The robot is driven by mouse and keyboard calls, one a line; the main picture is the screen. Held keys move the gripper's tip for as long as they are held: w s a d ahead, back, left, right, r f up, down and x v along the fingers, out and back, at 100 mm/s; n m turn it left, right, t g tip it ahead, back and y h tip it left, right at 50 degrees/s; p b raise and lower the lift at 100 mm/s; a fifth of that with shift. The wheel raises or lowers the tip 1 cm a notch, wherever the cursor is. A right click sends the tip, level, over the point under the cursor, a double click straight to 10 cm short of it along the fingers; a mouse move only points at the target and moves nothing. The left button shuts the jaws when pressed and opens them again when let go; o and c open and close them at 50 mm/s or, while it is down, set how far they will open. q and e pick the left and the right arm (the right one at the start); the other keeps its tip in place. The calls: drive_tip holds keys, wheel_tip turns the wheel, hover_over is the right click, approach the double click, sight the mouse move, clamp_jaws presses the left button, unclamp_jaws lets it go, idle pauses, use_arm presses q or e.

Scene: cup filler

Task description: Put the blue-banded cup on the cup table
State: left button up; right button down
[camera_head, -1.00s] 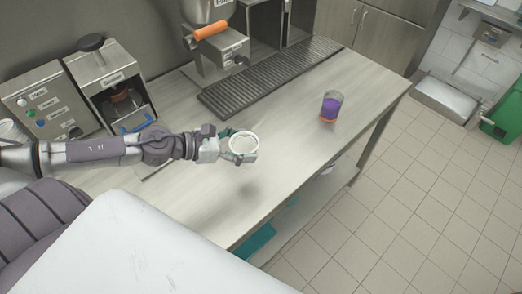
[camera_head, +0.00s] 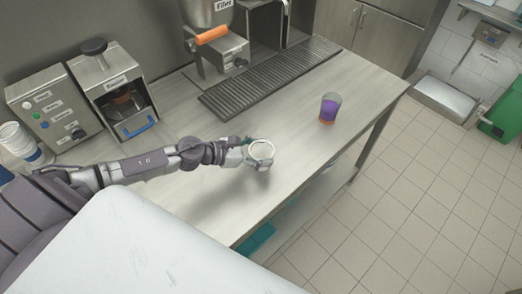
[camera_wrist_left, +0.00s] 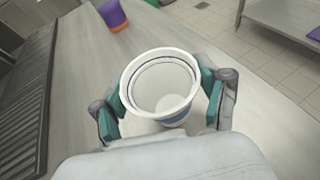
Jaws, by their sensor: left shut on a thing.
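My left gripper (camera_head: 254,158) is shut on a white cup (camera_head: 262,150), its open mouth facing up. In the left wrist view the gripper's teal-padded fingers (camera_wrist_left: 162,98) press on both sides of the cup (camera_wrist_left: 158,57), and a bit of blue shows low on its outside. The cup seems held above the steel worktop (camera_head: 300,165), with a shadow below and left of the arm. I cannot tell which surface is the cup table. My right gripper is not in view.
A purple cup with an orange base (camera_head: 329,108) stands on the worktop to the right; it also shows in the wrist view (camera_wrist_left: 113,17). A slotted drip grate (camera_head: 270,80) and filler machine (camera_head: 213,45) stand behind. Stacked white cups (camera_head: 18,140) are at far left. The worktop's front is clear.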

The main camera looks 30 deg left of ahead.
use_arm(q)
drive_tip(key=shift+f+b, duration=0.2)
drive_tip(key=shift+b, duration=0.1)
drive_tip(key=o, duration=0.7)
drive_tip(key=shift+r, duration=0.1)
drive_tip(key=shift+o, duration=0.2)
drive_tip(key=shift+r+p, duration=0.3)
drive_tip(key=shift+p, duration=0.1)
drive_tip(key=b+v, duration=0.1)
drive_tip(key=v, duration=0.3)
drive_tip(key=b+v, duration=0.1)
drive_tip(key=v, duration=0.1)
drive_tip(key=shift+s+f+b, duration=0.1)
drive_tip(key=shift+f+b, duration=0.2)
drive_tip(key=shift+b, duration=0.05)
drive_tip(key=v, duration=0.6)
drive_tip(key=shift+r, duration=0.25)
